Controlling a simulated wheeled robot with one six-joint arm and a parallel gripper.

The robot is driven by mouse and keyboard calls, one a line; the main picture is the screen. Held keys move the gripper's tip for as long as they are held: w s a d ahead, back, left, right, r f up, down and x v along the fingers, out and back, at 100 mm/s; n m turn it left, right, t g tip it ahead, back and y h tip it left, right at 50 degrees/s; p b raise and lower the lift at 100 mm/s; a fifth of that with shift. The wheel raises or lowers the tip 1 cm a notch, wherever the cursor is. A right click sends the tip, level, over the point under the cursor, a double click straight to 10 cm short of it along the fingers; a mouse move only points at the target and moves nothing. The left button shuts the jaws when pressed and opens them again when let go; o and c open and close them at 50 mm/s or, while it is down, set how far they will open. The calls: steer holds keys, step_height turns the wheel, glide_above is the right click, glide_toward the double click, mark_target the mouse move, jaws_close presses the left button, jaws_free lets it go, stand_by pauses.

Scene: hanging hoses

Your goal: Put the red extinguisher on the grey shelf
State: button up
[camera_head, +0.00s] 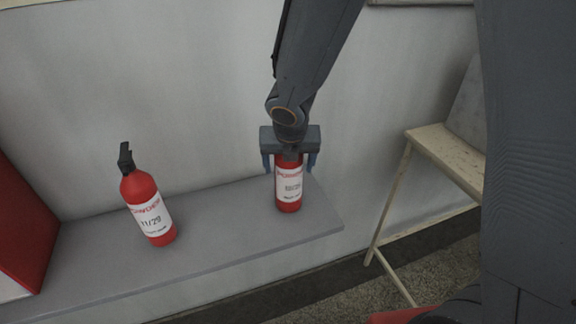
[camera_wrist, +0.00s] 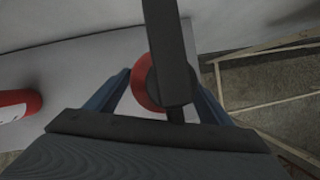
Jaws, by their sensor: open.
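Two red extinguishers stand upright on the grey shelf (camera_head: 220,225). The right one (camera_head: 289,190) is near the shelf's right end, with a white label facing the head camera. My gripper (camera_head: 290,165) is open around its upper part, one finger on each side; its top is hidden in the head view. In the wrist view this extinguisher (camera_wrist: 142,85) shows from above between the open fingers, with its dark handle crossing over it. The left extinguisher (camera_head: 148,208) stands apart, with a black handle; part of it shows at the left of the wrist view (camera_wrist: 18,106).
A large red object (camera_head: 22,225) stands at the shelf's left end. A pale wooden chair (camera_head: 445,155) stands right of the shelf. A light wall (camera_head: 150,80) runs behind. Bare shelf lies between the two extinguishers.

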steer(key=p+v, duration=0.3)
steer(key=v, duration=0.8)
steer(key=shift+s, duration=0.1)
